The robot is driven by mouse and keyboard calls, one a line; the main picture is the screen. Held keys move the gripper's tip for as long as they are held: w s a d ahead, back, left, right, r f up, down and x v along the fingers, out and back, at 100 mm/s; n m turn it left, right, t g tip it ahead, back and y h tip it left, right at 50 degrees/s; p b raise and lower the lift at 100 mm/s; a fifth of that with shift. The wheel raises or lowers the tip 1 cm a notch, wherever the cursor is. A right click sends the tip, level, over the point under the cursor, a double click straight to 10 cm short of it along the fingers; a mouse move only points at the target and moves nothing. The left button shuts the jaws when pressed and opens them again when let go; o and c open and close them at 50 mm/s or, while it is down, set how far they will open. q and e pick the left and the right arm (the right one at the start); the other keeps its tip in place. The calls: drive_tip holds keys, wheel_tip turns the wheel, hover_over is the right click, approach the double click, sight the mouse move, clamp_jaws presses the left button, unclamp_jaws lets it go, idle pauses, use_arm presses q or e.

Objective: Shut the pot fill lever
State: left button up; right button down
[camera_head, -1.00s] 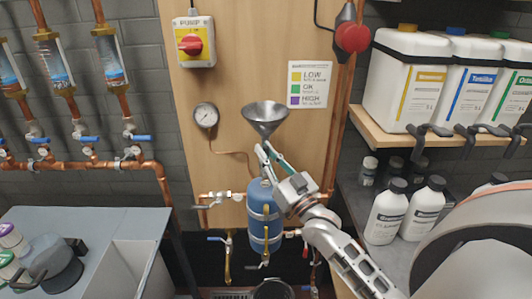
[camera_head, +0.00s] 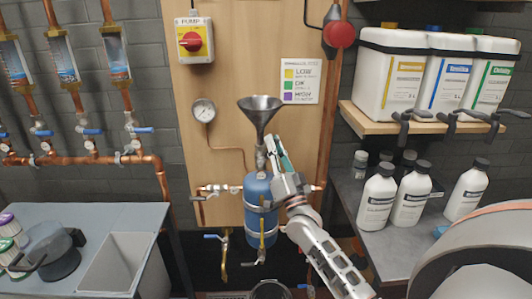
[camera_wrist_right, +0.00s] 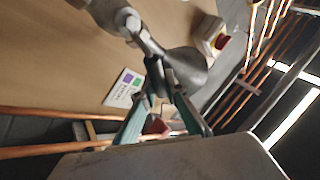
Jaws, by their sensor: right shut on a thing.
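The blue pot (camera_head: 259,190) hangs upright on the wooden panel. A metal funnel (camera_head: 260,110) sits above it, joined by a grey neck with a valve (camera_head: 261,158). My right gripper (camera_head: 275,146) is at the right side of this neck, just below the funnel. In the right wrist view the funnel (camera_wrist_right: 187,68) lies beyond the teal fingers of my right gripper (camera_wrist_right: 160,78), which close at the fitting by the neck. The pot fill lever is mostly hidden between the fingertips, so its angle cannot be told. My left gripper is out of view.
A pressure gauge (camera_head: 203,111) and a label sheet (camera_head: 302,81) are on the panel. Pipes with more valves run beside and below the pot. A shelf with white canisters (camera_head: 390,80) and several bottles (camera_head: 377,197) stand on the right. A grey sink bench (camera_head: 140,218) is at left.

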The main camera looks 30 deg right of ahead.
drive_tip(key=shift+s+d+f+m+h, duration=0.1)
drive_tip(key=shift+f+m+h, duration=0.15)
drive_tip(key=shift+m+h, duration=0.25)
drive_tip(key=shift+s+d+f+m+h, duration=0.1)
drive_tip(key=shift+f+m+h, duration=0.1)
drive_tip(key=shift+m+h, duration=0.25)
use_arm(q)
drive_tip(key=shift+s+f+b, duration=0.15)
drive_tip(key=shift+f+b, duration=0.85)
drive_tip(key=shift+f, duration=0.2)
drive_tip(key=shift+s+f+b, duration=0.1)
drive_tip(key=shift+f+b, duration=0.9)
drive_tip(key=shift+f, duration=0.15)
use_arm(e)
drive_tip(key=s+d+f+m+g+h, duration=0.1)
drive_tip(key=f+m+g+h, duration=0.2)
drive_tip(key=m, duration=0.8)
drive_tip(key=s+d+f+m+g+h, duration=0.1)
drive_tip(key=d+f+m+g+h, duration=0.1)
drive_tip(key=m+g+h, duration=0.6)
drive_tip(key=shift+d+f+m+g+h, duration=0.25)
drive_tip(key=shift+f+m+h, duration=0.65)
drive_tip(key=shift+m+h, duration=0.55)
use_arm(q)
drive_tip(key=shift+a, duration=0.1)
use_arm(e)
drive_tip(key=shift+f+m+g, duration=0.1)
drive_tip(key=shift+m+g, duration=0.15)
drive_tip(key=shift+m, duration=0.15)
